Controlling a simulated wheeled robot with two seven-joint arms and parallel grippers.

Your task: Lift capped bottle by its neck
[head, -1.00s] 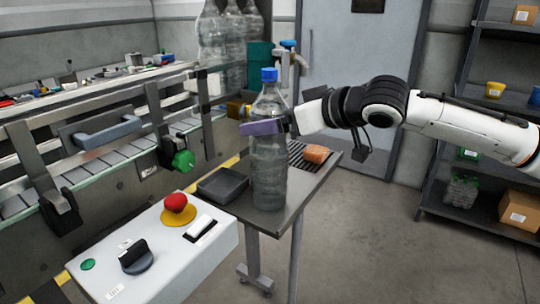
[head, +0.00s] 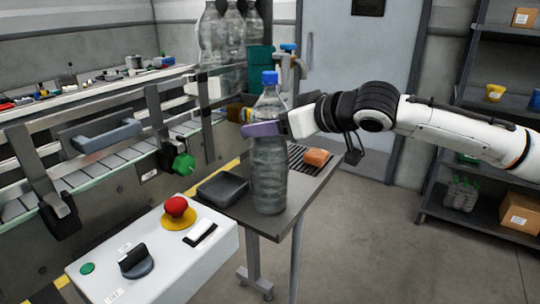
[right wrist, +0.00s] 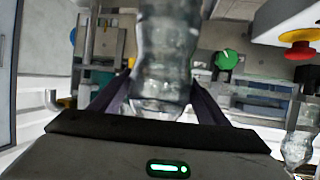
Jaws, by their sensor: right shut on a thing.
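A clear plastic bottle (head: 269,175) with a blue cap (head: 270,77) stands upright at the near part of the small steel table (head: 293,218). My right gripper (head: 264,129) comes in from the right, its purple fingers shut on the bottle below the cap, around the shoulder. In the right wrist view the clear bottle (right wrist: 165,60) sits between the two dark purple fingers (right wrist: 160,105). Its base appears at the tabletop; I cannot tell whether there is a gap below it. My left gripper is not in view.
A control box (head: 160,258) with a red button (head: 177,206) stands in front left. The conveyor (head: 110,155) runs along the left.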

